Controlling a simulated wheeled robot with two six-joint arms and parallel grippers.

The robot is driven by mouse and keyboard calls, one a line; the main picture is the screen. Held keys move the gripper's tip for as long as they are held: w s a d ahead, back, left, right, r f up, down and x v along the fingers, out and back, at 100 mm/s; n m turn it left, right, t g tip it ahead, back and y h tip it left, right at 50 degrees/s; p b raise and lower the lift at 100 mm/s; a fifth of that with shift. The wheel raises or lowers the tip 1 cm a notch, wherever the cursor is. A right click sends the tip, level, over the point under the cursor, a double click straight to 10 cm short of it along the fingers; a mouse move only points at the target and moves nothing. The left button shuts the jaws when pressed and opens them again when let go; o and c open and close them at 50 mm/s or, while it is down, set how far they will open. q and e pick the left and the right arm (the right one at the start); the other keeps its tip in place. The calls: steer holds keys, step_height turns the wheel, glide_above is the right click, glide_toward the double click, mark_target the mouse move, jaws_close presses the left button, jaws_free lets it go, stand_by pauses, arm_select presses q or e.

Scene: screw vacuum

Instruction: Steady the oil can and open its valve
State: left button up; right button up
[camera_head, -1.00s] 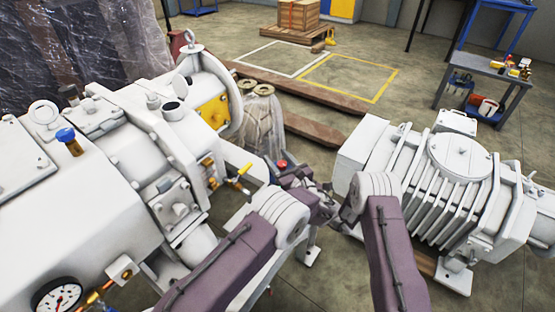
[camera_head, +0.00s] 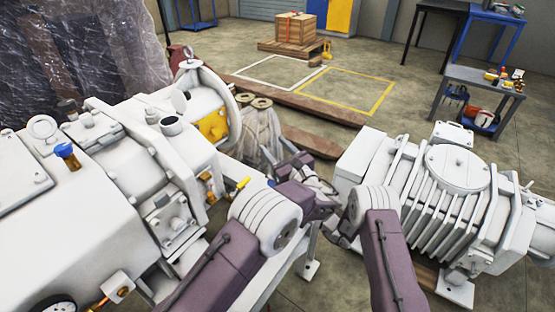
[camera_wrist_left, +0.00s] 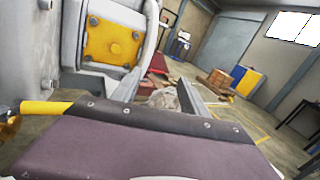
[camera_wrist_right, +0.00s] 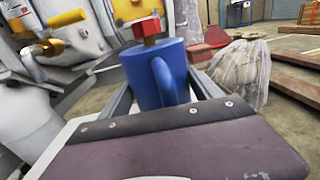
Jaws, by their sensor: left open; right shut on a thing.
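The blue oil can (camera_wrist_right: 148,76), with its loop handle facing me and a red knob (camera_wrist_right: 147,27) on top, stands upright between the fingers of my right gripper (camera_wrist_right: 160,88) in the right wrist view. The gripper is shut on it. My left gripper (camera_head: 283,158) is open and empty beside the large machine in the head view, and its spread fingers also show in the left wrist view (camera_wrist_left: 158,88). In the head view my arms hide the can and the right gripper's fingers.
A large white machine (camera_head: 85,220) fills the left, with a yellow-handled brass valve (camera_wrist_right: 45,50) close by. A ribbed white pump (camera_head: 455,200) stands at right. A wrapped bundle (camera_head: 262,130) stands behind the grippers.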

arm_select(q)
steer(key=s+f+m+t+h, duration=0.2)
steer(key=s+f+h, duration=0.1)
steer(key=s+f+m+t+h, duration=0.1)
steer(key=s+f, duration=0.1)
steer(key=shift+s+d+f, duration=0.15)
steer(key=shift+d, duration=0.2)
steer(key=s+d+f+m+h, duration=0.1)
steer(key=s+f+m+h, duration=0.4)
steer(key=s, duration=0.1)
steer(key=shift+g, duration=0.4)
steer(key=w, duration=1.2)
